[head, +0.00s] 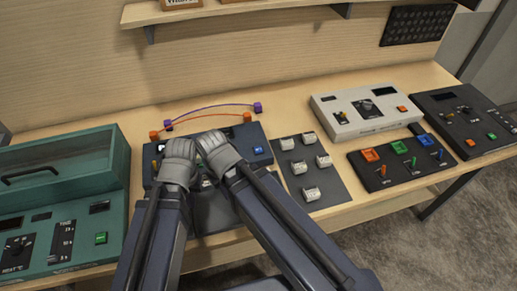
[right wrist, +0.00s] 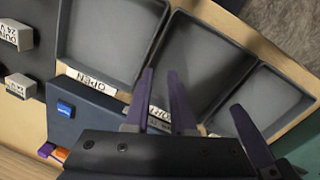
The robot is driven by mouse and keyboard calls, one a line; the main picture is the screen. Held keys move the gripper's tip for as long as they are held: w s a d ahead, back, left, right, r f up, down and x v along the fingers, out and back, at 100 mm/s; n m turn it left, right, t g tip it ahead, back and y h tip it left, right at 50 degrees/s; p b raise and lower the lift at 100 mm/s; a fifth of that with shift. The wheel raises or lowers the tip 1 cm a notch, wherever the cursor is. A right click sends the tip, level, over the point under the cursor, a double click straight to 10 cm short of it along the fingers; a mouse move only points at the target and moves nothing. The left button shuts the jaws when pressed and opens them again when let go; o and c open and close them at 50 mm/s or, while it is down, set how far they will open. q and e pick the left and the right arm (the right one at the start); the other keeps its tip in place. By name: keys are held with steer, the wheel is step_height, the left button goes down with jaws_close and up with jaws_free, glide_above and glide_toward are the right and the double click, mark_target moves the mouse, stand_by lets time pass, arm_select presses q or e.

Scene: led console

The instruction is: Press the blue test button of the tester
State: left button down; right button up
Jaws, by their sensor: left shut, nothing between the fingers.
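The tester (head: 251,132) is a dark blue box at the middle of the bench, partly hidden behind my grippers. Its small blue button (head: 259,150) is at its right end and also shows in the right wrist view (right wrist: 66,108). My left gripper (head: 178,150) is shut and empty over the tester's left part. My right gripper (head: 211,142) is over the tester's middle, left of the button and apart from it. In the right wrist view its two fingers (right wrist: 160,75) stand a little apart with nothing seen between them. A third finger shape at right looks like my left gripper.
Grey trays (right wrist: 110,45) with labels lie in front of the tester. A dark mat (head: 328,188) with several white labelled parts is right of it. A teal unit (head: 70,160) stands left. Orange and purple leads (head: 208,106) lie behind. Other boxes (head: 365,108) stand right.

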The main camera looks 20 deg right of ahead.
jaws_close()
stand_by(1.3)
